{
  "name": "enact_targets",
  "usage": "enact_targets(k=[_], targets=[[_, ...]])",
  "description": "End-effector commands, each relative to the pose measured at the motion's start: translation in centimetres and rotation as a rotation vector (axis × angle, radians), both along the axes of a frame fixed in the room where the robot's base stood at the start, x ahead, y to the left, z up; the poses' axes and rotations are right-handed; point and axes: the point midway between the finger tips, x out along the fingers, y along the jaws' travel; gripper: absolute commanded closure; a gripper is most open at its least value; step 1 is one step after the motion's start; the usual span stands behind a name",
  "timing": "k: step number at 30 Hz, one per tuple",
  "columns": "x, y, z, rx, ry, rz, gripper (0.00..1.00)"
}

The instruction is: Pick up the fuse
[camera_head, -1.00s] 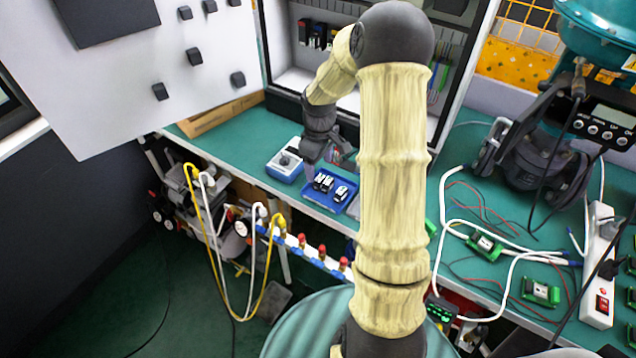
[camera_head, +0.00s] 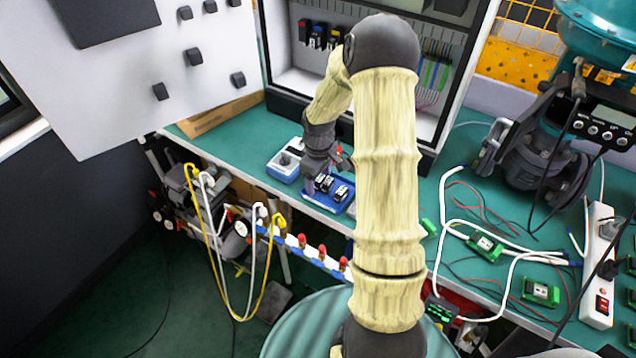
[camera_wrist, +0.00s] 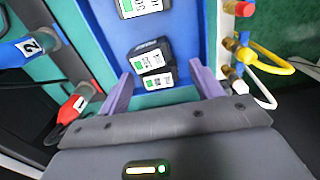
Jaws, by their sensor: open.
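Black fuses with white and green labels sit in a blue tray (camera_head: 331,207) on the green bench. One fuse (camera_head: 341,193) stands clear to the right of my gripper (camera_head: 308,185), and another is partly behind it. In the wrist view, a fuse (camera_wrist: 151,55) lies just ahead of and between the two purple fingertips of my open gripper (camera_wrist: 159,68). Another labelled face (camera_wrist: 157,81) shows just below it, between the fingers. A further fuse (camera_wrist: 143,7) shows at the top edge. The fingers look apart from the fuse sides; exact depth is unclear.
A blue-and-white box with a knob (camera_head: 285,163) stands left of the tray. An open cabinet (camera_head: 440,100) is behind. Hoses and red-capped valves (camera_head: 302,241) run below the bench front. Wires and green modules (camera_head: 485,245) lie to the right.

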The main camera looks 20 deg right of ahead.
Motion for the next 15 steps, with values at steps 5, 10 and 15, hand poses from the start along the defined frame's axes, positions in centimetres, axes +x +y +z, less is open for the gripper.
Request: enact_targets(k=[5, 10, 15], targets=[[0.00, 0.00, 0.02, 0.000, 0.000, 0.000, 0.42], [0.00, 0.00, 0.02, 0.000, 0.000, 0.000, 0.76], [0.01, 0.01, 0.03, 0.000, 0.000, 0.000, 0.83]])
